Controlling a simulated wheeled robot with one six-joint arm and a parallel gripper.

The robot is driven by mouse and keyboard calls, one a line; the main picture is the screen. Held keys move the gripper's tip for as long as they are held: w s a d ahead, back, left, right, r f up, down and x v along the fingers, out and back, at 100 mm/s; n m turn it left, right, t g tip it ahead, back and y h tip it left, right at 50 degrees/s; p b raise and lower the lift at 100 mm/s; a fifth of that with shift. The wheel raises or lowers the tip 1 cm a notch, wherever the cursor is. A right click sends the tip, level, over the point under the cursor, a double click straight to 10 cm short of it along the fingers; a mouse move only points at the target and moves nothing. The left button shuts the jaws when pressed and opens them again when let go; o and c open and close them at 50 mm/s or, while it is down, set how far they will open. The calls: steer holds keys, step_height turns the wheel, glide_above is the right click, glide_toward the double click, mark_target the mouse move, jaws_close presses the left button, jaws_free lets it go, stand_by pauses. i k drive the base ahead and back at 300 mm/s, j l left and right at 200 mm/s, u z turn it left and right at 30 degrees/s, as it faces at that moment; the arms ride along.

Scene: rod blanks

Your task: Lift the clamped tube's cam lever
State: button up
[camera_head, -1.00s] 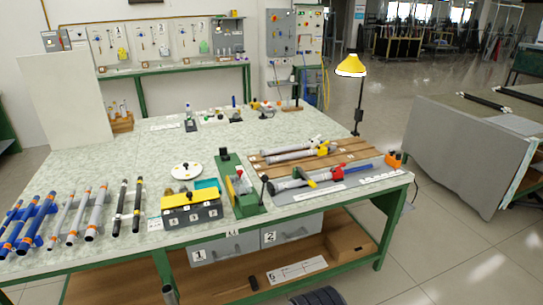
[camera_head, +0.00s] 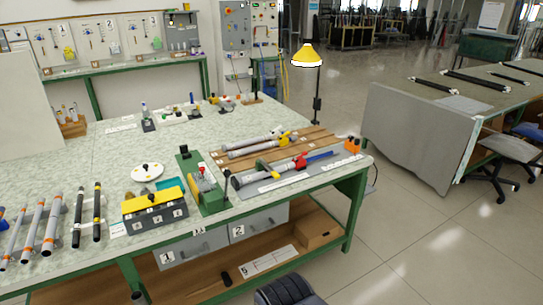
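A grey tube (camera_head: 248,178) with a dark end lies on a grey mat at the right front of the workbench. A yellow-green clamp-like piece (camera_head: 267,170) sits across it. Further right on its line are a red fitting (camera_head: 300,161) and a long blue part (camera_head: 321,156). The red fitting may be the cam lever, but its shape is too small to tell, as is whether it is raised or flat. My gripper is not in view.
Behind it, grey tubes with yellow fittings (camera_head: 284,137) lie on wooden boards. A green fixture (camera_head: 209,191) and a yellow-topped box (camera_head: 152,198) stand to the left. The floor to the right (camera_head: 410,240) is clear.

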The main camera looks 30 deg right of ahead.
mark_target(304, 154)
steer(key=i+l, duration=0.35)
steer(key=i+l+z, duration=0.1)
steer(key=i+l, duration=0.25)
steer(key=i, duration=0.2)
steer(key=i+l, duration=0.3)
steer(key=i, duration=0.2)
